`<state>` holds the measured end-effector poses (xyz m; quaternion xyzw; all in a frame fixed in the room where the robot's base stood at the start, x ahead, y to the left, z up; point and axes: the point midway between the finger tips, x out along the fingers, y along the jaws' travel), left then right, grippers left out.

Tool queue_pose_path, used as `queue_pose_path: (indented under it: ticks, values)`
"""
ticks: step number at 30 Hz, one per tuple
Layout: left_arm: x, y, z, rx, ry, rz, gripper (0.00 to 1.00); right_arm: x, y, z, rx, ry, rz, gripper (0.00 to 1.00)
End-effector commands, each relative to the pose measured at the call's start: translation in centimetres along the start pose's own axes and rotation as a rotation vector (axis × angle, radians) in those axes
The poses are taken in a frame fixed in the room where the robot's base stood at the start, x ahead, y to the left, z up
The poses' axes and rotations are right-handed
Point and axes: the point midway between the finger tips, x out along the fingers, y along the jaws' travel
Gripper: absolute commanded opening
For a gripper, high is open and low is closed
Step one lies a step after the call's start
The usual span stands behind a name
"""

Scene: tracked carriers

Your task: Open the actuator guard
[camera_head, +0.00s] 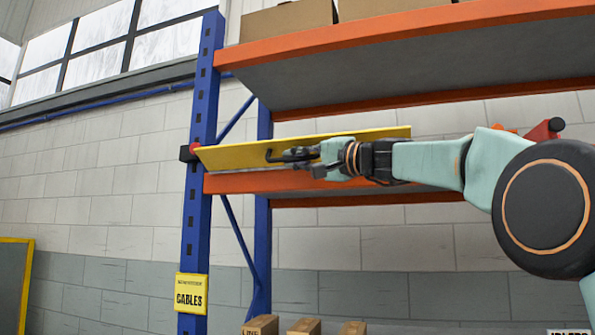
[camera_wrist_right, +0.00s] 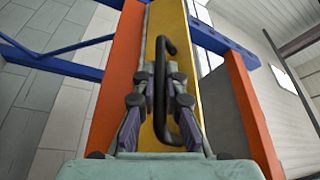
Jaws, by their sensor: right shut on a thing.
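The actuator guard is a long yellow panel (camera_head: 235,155) in front of the rack's orange middle beam in the head view. It is tilted, with its face turned partly up. A black bar handle (camera_head: 275,155) stands on its face. My right gripper (camera_head: 290,156) reaches in from the right and is shut on this handle. In the right wrist view the yellow panel (camera_wrist_right: 152,30) runs up the middle, and the black handle (camera_wrist_right: 162,55) passes between the fingers of my right gripper (camera_wrist_right: 160,80). What lies behind the panel is hidden. My left gripper is out of view.
A blue rack post (camera_head: 195,235) stands left of the guard, with a small black-and-red part (camera_head: 189,150) at the panel's left end. An orange shelf beam (camera_head: 400,35) with cardboard boxes (camera_head: 290,18) is above. A yellow CABLES sign (camera_head: 191,293) hangs low on the post.

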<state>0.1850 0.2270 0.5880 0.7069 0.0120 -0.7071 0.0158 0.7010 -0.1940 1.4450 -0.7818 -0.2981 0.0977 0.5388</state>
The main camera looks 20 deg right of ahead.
Motion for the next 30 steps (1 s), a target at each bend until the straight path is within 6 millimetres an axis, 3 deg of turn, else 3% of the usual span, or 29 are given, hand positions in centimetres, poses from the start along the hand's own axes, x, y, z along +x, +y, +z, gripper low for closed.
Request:
queue_pose_path:
  ticks: [1,12,30]
  values:
    - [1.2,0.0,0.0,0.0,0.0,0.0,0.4,0.0,0.7,0.6,-0.03,-0.006,-0.013,0.0]
    - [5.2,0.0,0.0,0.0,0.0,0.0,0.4,-0.3,2.4,1.3,-0.277,-0.008,-0.116,0.0]
    - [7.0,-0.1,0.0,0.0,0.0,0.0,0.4,-0.4,3.5,1.9,-0.499,-0.01,-0.207,0.0]
